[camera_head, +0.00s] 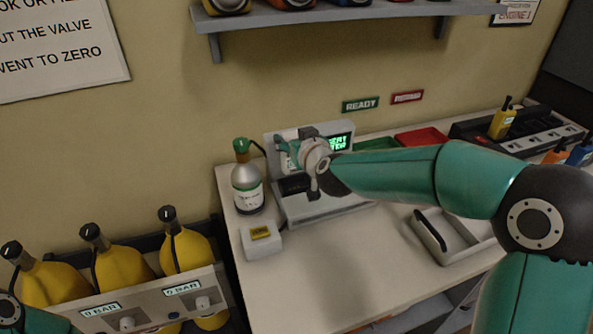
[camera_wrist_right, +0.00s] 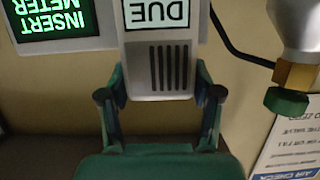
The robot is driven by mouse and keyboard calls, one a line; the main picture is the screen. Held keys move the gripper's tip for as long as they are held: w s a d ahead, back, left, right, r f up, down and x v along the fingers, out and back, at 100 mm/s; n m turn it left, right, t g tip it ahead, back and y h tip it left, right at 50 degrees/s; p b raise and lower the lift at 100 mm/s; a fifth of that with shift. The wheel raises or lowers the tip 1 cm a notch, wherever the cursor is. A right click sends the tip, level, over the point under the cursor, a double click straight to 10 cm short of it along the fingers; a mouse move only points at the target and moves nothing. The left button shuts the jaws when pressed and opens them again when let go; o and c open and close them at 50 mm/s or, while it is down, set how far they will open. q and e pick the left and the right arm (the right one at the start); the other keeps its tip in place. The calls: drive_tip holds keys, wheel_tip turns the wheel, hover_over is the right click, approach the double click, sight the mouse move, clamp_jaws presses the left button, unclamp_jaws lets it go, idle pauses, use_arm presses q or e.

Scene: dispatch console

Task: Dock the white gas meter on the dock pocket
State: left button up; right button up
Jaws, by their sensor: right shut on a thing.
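My right gripper (camera_wrist_right: 160,95) is shut on the white gas meter (camera_wrist_right: 158,45), with one finger on each side. The meter's vent slots and an upside-down "DUE" label face the wrist camera. In the head view my right gripper (camera_head: 291,150) is over the grey docking station (camera_head: 325,207). The wrist and gripper hide most of the meter there. The station's dark pocket (camera_head: 293,184) lies below the gripper, and I cannot tell whether the meter touches it. The green screen (camera_head: 341,142) reads "INSERT METER" in the wrist view (camera_wrist_right: 60,15). My left gripper is not in view.
A grey gas bottle (camera_head: 247,188) with a green cap stands just left of the station. A white box (camera_head: 262,242) with a yellow label sits in front of it. A grey tray (camera_head: 455,240) lies right. The table's front middle is clear.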

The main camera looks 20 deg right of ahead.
drive_tip(key=shift+f+b, duration=0.5)
drive_tip(key=shift+f, duration=2.6)
drive_tip(key=o, duration=1.5)
drive_tip(key=shift+c, duration=0.2)
drive_tip(key=shift+s, duration=0.2)
drive_tip(key=b+v, duration=0.1)
drive_tip(key=v, duration=1)
drive_tip(key=shift+s, duration=0.35)
drive_tip(key=shift+s+r, duration=0.1)
